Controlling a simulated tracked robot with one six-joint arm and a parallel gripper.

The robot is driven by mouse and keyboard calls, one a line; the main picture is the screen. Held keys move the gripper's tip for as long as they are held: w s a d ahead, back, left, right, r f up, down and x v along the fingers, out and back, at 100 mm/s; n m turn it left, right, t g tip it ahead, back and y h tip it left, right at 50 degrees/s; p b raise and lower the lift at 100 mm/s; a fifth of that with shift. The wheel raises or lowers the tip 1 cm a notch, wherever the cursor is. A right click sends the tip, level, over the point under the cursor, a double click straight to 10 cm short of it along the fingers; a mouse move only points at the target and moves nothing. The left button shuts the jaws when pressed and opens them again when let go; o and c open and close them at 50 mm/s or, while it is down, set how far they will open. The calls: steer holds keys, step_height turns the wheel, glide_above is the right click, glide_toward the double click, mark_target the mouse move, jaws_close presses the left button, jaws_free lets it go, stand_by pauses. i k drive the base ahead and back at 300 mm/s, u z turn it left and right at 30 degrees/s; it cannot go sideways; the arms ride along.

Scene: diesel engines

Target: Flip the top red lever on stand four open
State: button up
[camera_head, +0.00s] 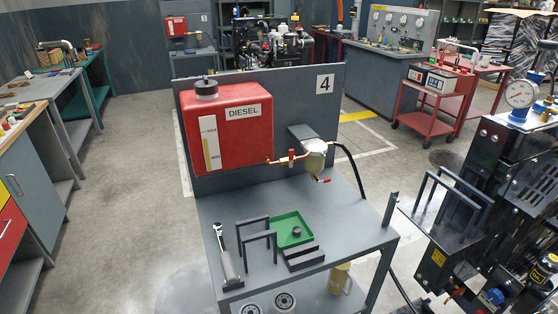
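Stand four (231,214) is a grey metal bench with a back panel marked 4 (325,83). A red diesel tank (228,125) is mounted on the panel. A copper pipe (276,162) runs from the tank's lower right to a pale filter bowl (314,160). The top red lever (291,158) is on this pipe and looks upright, across the pipe. A second, lower red lever (323,180) sits under the filter bowl and points right. My gripper is not in view, so its state does not show.
The bench top holds a ratchet wrench (226,256), a green tray (307,239) and black brackets (258,242). A black hose (352,165) hangs right of the filter. Black machinery with a gauge (520,93) stands at right. The floor left of the stand is clear.

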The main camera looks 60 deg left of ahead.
mark_target(291, 152)
steer(key=u, duration=2.25)
steer(key=i, duration=0.8)
steer(key=u, duration=0.45)
